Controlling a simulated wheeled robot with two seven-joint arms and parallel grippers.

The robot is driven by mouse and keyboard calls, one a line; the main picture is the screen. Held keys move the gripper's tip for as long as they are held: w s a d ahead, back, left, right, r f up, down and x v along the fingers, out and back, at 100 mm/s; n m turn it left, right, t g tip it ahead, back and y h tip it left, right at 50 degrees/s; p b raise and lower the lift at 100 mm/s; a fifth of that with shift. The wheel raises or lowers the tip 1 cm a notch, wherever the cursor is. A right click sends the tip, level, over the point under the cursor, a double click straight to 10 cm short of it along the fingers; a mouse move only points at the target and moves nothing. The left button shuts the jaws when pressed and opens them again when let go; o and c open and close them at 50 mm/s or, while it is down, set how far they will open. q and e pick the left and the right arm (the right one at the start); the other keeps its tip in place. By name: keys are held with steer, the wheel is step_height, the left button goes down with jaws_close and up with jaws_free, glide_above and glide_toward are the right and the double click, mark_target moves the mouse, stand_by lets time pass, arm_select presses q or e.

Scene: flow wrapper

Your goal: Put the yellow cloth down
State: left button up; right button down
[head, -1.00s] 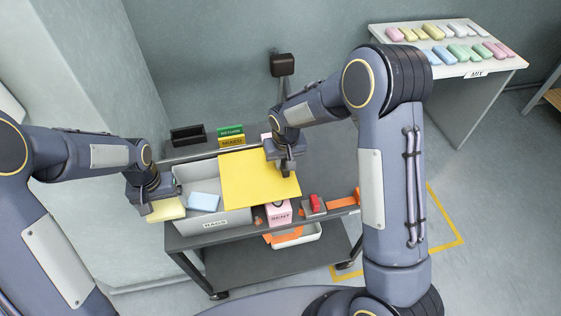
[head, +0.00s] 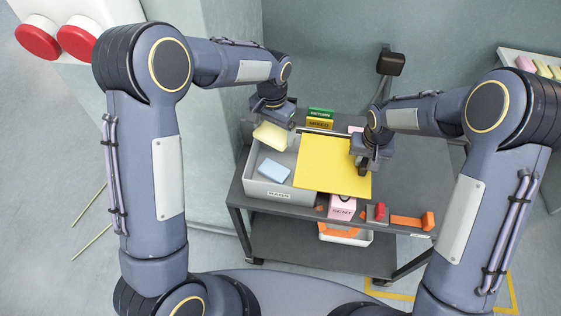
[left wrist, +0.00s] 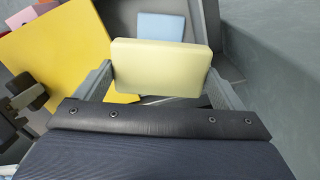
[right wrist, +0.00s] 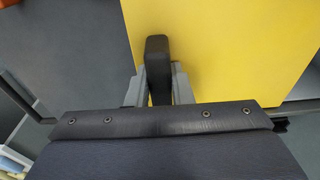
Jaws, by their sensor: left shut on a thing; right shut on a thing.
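The yellow cloth (head: 272,137) is a pale yellow folded pad. My left gripper (head: 274,122) is shut on it and holds it over the back part of the grey bin (head: 262,190), whose label appears to read RAGS. The cloth also shows between the fingers in the left wrist view (left wrist: 160,68). A blue cloth (head: 274,170) lies in the bin, apart from the yellow one. My right gripper (head: 366,165) is shut on the black handle (right wrist: 158,70) of a flat yellow board (head: 330,178), which covers part of the cart top and hides what is under it.
The bin stands on a dark cart (head: 400,200). A pink box (head: 342,209), a red-and-grey item (head: 377,212) and an orange tool (head: 410,221) lie along its front. Green and yellow signs (head: 320,114) stand behind. A table with coloured pads (head: 540,66) is far right.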

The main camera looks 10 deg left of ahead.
arm_select(q)
step_height(320, 180, down, 8)
arm_select(e)
steer(key=shift+w, duration=0.1)
stand_by(0.4)
arm_select(q)
steer(key=shift+a+f, duration=0.1)
steer(key=shift+f, duration=0.05)
steer(key=shift+f, duration=0.5)
steer(key=o, duration=0.7)
